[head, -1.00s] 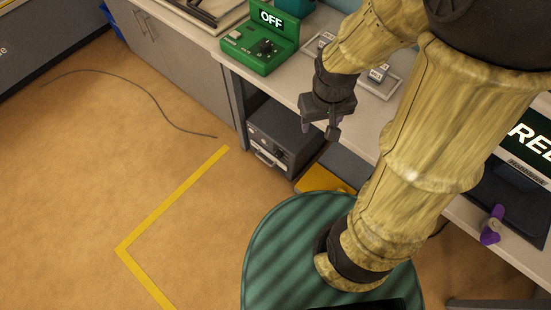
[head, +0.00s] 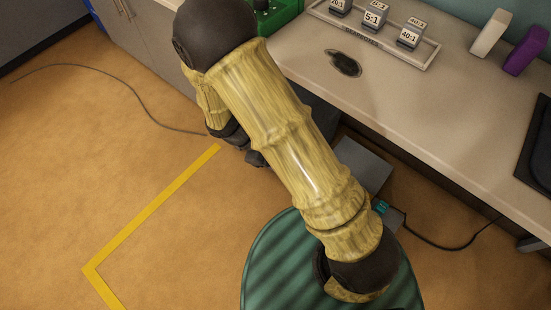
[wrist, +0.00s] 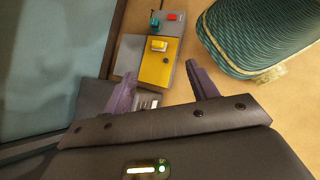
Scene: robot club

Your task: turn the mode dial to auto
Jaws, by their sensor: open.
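A green control box (head: 288,10) stands on the bench at the top edge of the head view, mostly cut off or covered by my arm. A black knob (head: 262,4) shows on it at the picture's edge; its setting cannot be read. My gripper (wrist: 160,90) is open, with two purple fingers apart and nothing held between them. In the head view it is largely hidden behind my arm, low in front of the bench and well away from the green box. The box is not seen in the wrist view.
A yellow panel (wrist: 170,68) with a yellow block (wrist: 158,45) lies ahead of my fingers, beside a red part (wrist: 172,17) and a teal part (wrist: 155,24). On the bench are a tray of labelled blocks (head: 385,42) and a dark oval patch (head: 343,63). A cable (head: 130,88) crosses the floor.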

